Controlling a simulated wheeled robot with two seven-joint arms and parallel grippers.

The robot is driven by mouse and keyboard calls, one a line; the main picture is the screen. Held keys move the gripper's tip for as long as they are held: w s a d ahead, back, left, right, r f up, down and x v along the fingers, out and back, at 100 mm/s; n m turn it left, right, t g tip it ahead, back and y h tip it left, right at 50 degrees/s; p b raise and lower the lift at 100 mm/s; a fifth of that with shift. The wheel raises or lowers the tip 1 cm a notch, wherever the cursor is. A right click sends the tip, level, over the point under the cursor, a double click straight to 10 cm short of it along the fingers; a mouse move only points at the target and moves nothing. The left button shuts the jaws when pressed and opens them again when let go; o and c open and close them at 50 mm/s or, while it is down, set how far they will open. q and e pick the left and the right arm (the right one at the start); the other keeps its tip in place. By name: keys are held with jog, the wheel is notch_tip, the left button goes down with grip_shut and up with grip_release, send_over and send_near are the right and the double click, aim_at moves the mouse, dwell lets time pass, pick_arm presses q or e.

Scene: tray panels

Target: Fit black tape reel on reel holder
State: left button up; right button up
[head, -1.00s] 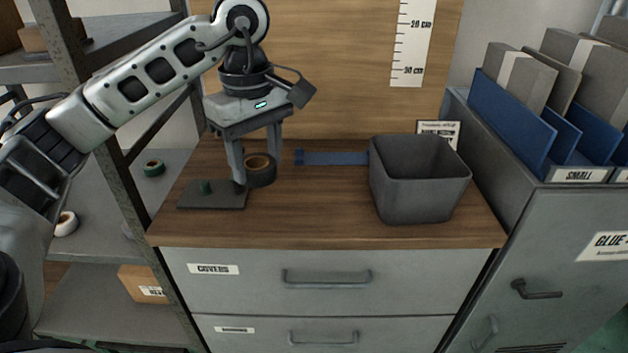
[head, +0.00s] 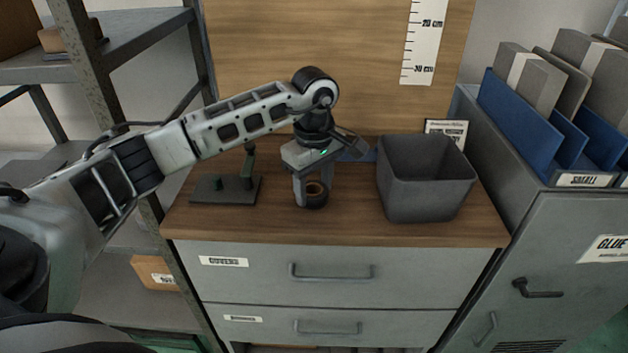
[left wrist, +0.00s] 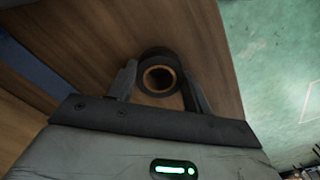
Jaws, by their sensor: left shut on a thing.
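The black tape reel (head: 314,197) with a tan core is between the fingers of my left gripper (head: 312,190), which is shut on it. In the left wrist view the reel (left wrist: 158,76) sits between the two fingertips (left wrist: 158,82), its round face toward the camera. I cannot tell whether it touches the worktop. The reel holder (head: 226,188) is a dark flat base with a short green-topped peg and an upright post at its right end. It stands on the worktop to the left of the gripper, apart from the reel. My right gripper is not in view.
A grey open bin (head: 425,185) stands close to the right of the left gripper. A blue strip (head: 368,152) lies behind, partly hidden by the gripper. A metal shelf post (head: 100,90) rises at the left. The worktop (head: 350,222) is clear in front.

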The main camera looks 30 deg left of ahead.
pick_arm(q)
jog(key=shift+f, duration=0.15)
jog(key=o, duration=0.9)
jog(key=shift+o, duration=0.2)
notch_tip(320, 180, up, 12)
jog(key=b, duration=0.1)
jog(key=shift+r, duration=0.2)
